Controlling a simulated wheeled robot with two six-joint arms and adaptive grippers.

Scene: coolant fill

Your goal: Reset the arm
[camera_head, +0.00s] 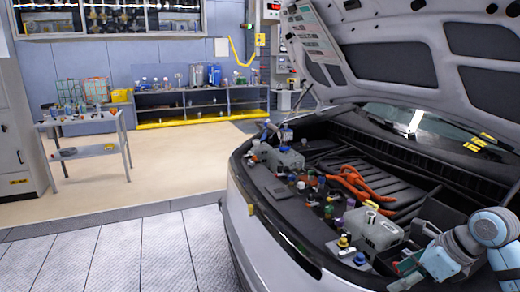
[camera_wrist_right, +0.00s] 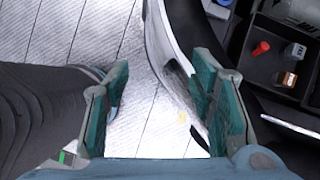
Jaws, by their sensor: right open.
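My right arm (camera_head: 455,250) comes in at the lower right of the head view, over the front corner of the car. My right gripper (camera_head: 404,271) is at its end, small and partly mixed with the engine bay parts behind it. In the right wrist view the right gripper (camera_wrist_right: 160,105) has its two teal fingers wide apart. Nothing is between them; the pale floor and the car's front edge show beyond. My left gripper is not in view.
The car (camera_head: 236,215) stands with its hood (camera_head: 400,65) raised over the engine bay. Several coloured caps, orange cables (camera_head: 350,185) and a grey reservoir (camera_head: 375,230) sit in it. A tray (camera_wrist_right: 265,65) holds small parts. A side table (camera_head: 90,150) stands left; the floor between is clear.

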